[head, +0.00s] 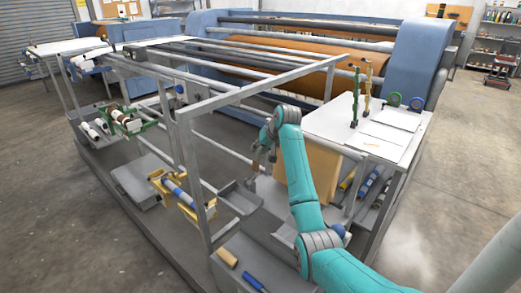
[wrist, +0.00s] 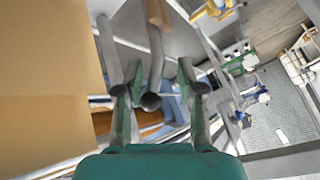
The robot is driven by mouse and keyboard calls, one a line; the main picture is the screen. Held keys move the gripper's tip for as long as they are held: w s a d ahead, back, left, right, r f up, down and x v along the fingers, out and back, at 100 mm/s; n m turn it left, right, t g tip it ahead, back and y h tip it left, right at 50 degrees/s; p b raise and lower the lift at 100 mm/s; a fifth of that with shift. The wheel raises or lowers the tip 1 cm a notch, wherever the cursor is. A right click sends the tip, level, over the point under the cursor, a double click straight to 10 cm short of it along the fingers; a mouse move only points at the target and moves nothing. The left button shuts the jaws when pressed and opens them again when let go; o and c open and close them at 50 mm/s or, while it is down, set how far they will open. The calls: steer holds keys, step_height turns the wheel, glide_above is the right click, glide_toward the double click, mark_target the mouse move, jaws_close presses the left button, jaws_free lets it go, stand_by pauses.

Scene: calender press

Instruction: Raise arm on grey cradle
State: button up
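The grey cradle (head: 238,196) stands on the low deck near the middle of the head view, below my gripper. A small brown piece (head: 255,167) shows just above it. In the wrist view, a grey curved bar (wrist: 156,50) with a brown block (wrist: 158,13) at its far end runs between my fingers; it looks like the cradle's arm, but I cannot be sure. My gripper (wrist: 158,90) is open, with one finger on each side of the bar and gaps visible. In the head view my gripper (head: 264,146) points down, its fingertips small and partly hidden.
A tan box (head: 308,172) stands close right of my gripper, beside a white-topped table (head: 340,125). A grey tube frame (head: 190,165) rises to the left. A yellow cradle (head: 158,178) and a green cradle (head: 120,122) hold rolls further left. Calender rollers (head: 290,65) lie behind.

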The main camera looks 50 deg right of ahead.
steer(key=v, duration=1.1)
steer(key=shift+s+r, duration=0.2)
steer(key=shift+r, duration=0.1)
